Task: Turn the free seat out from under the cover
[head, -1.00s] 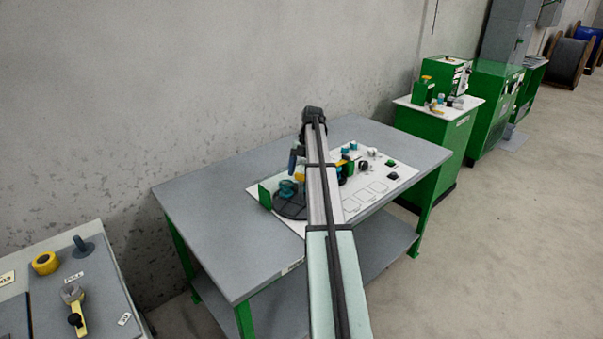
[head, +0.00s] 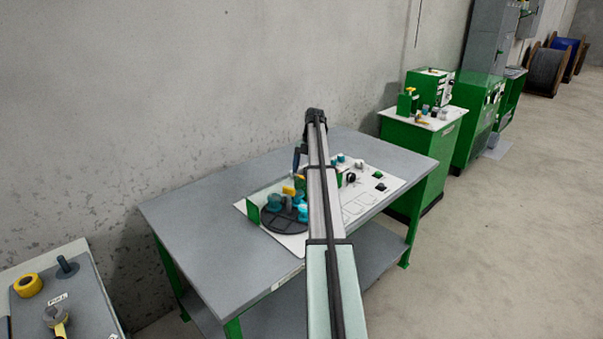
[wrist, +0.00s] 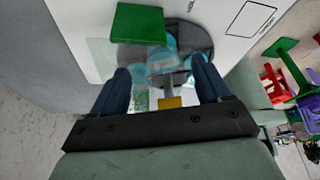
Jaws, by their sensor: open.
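A dark round disc (head: 268,222) lies on the white board and carries several teal parts (head: 274,203). A green upright plate (head: 252,215) stands at its left edge, and a yellow block (head: 288,190) at its back. In the wrist view the disc (wrist: 200,42) and a teal part (wrist: 160,58) lie beyond my open, empty gripper (wrist: 160,66). A pale see-through area there may be the cover. The yellow block (wrist: 170,102) shows between the finger bases. I cannot tell which seat is free. In the head view my arm hides part of the disc.
The white board (head: 385,200) holds outlined squares, a black knob (head: 350,178) and small green and black parts. It lies on a grey table (head: 190,225) with free room at left. A green cabinet (head: 425,150) stands right; another bench (head: 85,300) is at lower left.

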